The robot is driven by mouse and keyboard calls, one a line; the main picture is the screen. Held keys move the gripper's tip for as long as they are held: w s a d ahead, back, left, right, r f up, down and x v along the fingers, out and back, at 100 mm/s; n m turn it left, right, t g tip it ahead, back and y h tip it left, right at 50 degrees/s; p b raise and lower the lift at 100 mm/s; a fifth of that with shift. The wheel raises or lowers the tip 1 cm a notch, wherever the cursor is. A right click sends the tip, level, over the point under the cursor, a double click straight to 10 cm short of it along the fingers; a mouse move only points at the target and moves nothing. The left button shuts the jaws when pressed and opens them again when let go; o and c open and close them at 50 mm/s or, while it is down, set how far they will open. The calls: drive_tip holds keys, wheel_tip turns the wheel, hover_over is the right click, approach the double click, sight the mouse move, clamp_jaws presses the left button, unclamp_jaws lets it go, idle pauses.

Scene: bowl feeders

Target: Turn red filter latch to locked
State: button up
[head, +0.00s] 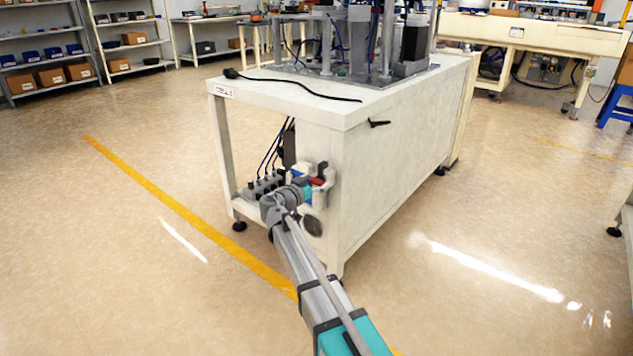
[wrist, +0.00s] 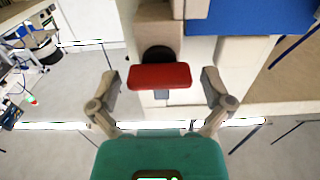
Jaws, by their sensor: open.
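The red filter latch (wrist: 159,76) is a red bar with rounded corners in the middle of the wrist view. It lies crosswise in that picture, in front of a dark round part. My gripper (wrist: 160,88) is open, with one finger on each side of the red latch and a visible gap to both. In the head view the latch (head: 317,182) is a small red patch on the end of the white machine cabinet. My gripper (head: 312,190) is beside it there, partly hidden by my wrist.
A grey block with several cables (head: 262,186) is on the cabinet's lower shelf to the left. A black handle (head: 379,123) sticks out from the cabinet side. The floor around is clear.

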drive_tip(key=c, duration=1)
drive_tip(key=shift+n, duration=0.5)
drive_tip(key=shift+c, duration=0.2)
drive_tip(key=n, duration=0.3)
drive_tip(key=shift+w+n, duration=0.1)
drive_tip(key=shift+n, duration=0.3)
drive_tip(key=n, duration=0.4)
drive_tip(key=shift+a+n, duration=0.1)
drive_tip(key=shift+n, duration=0.2)
drive_tip(key=n, duration=0.4)
drive_tip(key=shift+w+f, duration=0.1)
drive_tip(key=n, duration=0.4)
drive_tip(key=shift+f+n, duration=0.1)
drive_tip(key=shift+n, duration=0.2)
